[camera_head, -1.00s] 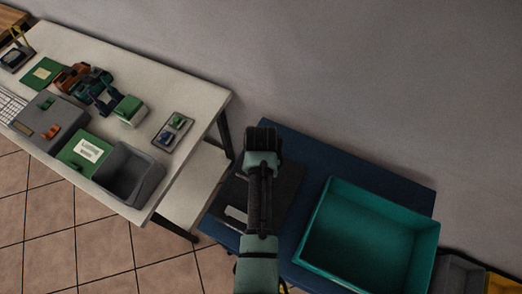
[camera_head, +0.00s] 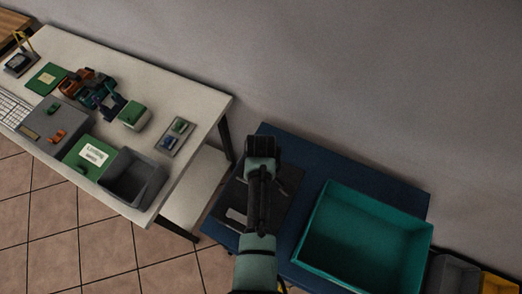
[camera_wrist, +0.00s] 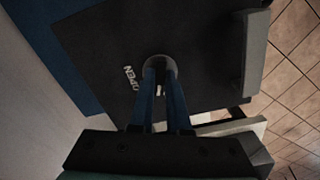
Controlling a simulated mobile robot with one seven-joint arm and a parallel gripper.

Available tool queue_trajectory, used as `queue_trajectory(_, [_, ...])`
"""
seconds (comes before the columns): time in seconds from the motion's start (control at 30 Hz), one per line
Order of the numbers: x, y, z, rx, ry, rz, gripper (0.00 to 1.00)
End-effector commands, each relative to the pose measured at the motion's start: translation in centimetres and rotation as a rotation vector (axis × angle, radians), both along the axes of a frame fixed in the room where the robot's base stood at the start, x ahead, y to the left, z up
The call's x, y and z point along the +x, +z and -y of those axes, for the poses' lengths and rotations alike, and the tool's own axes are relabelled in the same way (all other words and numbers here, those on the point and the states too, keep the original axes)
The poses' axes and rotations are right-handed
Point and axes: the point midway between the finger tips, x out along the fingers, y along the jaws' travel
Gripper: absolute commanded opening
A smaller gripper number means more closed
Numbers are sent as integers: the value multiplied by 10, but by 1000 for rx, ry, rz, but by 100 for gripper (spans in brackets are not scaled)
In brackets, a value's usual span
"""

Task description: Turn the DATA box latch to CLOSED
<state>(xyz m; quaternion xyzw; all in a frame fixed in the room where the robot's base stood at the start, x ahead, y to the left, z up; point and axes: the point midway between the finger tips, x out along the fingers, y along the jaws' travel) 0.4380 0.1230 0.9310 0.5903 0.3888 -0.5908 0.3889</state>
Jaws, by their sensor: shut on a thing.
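The DATA box is a dark, flat-topped box (camera_head: 234,193) on the blue table in the head view, partly hidden by my arm. Its black top (camera_wrist: 205,50) fills much of the wrist view, with the white word OPEN (camera_wrist: 131,79) printed on it. The latch (camera_wrist: 160,62) is a small dark rounded piece beside that word. My gripper (camera_wrist: 161,74) is shut on the latch, its two blue-grey fingers reaching down to it. The fingers hide much of the latch, so its exact angle is unclear. No CLOSED mark is visible.
A teal open bin (camera_head: 362,240) stands to the right on the blue table (camera_head: 385,185). A white table (camera_head: 185,95) with devices and a grey bin (camera_head: 133,177) is at left. A raised grey bar (camera_wrist: 255,55) borders the box top in the wrist view.

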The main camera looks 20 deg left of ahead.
Motion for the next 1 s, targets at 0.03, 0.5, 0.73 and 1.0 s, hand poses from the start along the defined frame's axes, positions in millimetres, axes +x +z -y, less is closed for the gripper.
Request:
queue_trajectory(0.03, [1,2,-1,1,43,3,0])
queue_trajectory(0.5, [1,1,-1,2,332,3,0])
queue_trajectory(0.73, [1,1,-1,2,382,4,0])
queue_trajectory(1.0, [1,1,-1,2,391,4,0])
